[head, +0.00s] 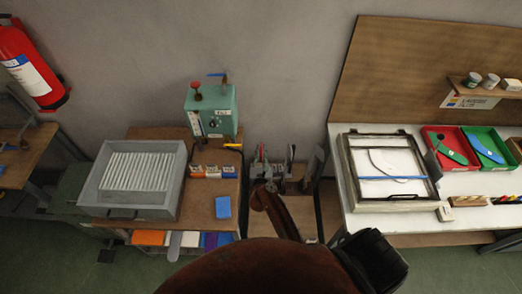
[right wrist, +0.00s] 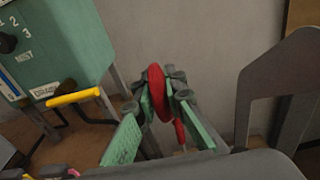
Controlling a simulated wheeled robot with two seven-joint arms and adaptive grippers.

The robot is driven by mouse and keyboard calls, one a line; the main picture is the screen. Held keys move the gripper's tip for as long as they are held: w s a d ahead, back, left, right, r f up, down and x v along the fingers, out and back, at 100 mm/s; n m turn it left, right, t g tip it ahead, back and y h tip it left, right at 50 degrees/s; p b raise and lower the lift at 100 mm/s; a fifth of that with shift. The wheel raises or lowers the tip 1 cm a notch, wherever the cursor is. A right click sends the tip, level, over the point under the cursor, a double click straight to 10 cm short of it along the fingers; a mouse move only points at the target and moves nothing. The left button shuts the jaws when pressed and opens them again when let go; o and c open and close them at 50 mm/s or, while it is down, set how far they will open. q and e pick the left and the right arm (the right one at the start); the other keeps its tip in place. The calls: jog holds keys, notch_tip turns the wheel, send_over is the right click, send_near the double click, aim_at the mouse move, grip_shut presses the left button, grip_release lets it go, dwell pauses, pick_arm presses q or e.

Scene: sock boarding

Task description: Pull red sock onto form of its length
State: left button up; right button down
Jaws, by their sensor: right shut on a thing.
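My right gripper (right wrist: 158,88) shows in the right wrist view with its green fingers closed on a bunched red sock (right wrist: 157,92). A narrow red strip also shows lower down by the right finger; I cannot tell whether it belongs to the sock. A grey upright form (right wrist: 266,92) stands to the right, apart from the gripper. In the head view the forms (head: 318,160) stand behind my right arm, between the two tables; the gripper there is small and hard to make out. I cannot tell whether the sock touches any form. My left gripper is out of view.
A green steam machine (head: 211,108) stands on the left table, near a grey tray (head: 180,180) with white ribs and a blue block (head: 223,207). The right table holds a black-framed panel (head: 357,203), a red bin (head: 437,162) and a green bin (head: 503,160). A yellow handle (right wrist: 75,97) juts out left of the gripper.

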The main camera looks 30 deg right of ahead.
jog(key=shift+f, duration=0.25)
jog(key=c, duration=1.9)
grip_release()
notch_tip(320, 180, up, 10)
jog(key=shift+r, duration=0.1)
